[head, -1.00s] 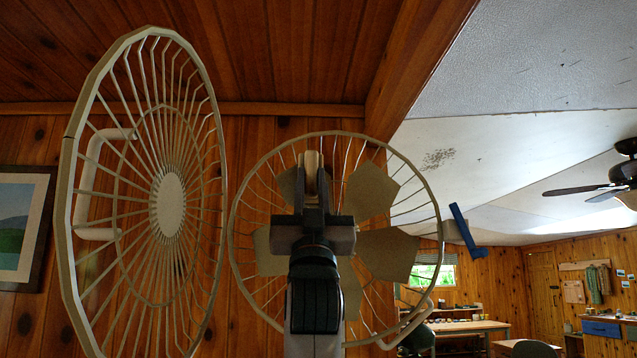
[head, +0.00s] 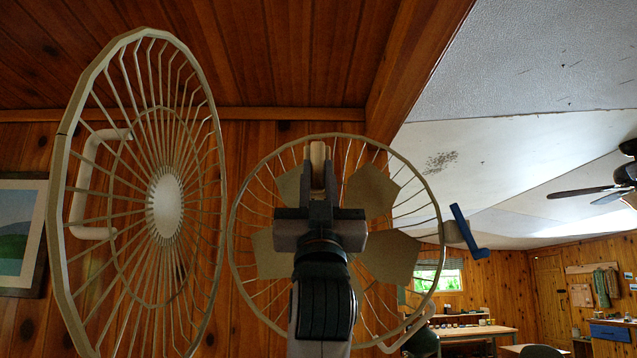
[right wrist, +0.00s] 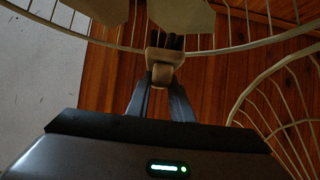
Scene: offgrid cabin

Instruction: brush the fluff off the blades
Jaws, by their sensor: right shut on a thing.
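The fan's round cage (head: 437,215) stands open-faced ahead, with several pale beige blades (head: 388,256) inside. Blades (right wrist: 180,14) also show at the top of the right wrist view. The front grille (head: 165,207) is swung out to the left. My right gripper (head: 319,195) is in front of the fan's middle, shut on a small brush. The brush's wooden body (head: 317,165) points up in the head view. In the right wrist view the brush (right wrist: 163,72) has dark bristles toward the blades; I cannot tell whether they touch. No fluff is distinguishable. My left gripper is out of view.
A white handle (head: 88,185) sits on the grille. A blue bar (head: 463,230) juts out by the cage's right rim. A plank wall is behind the fan. A framed picture (head: 20,235) hangs at left. A workbench (head: 475,333) stands far off at right.

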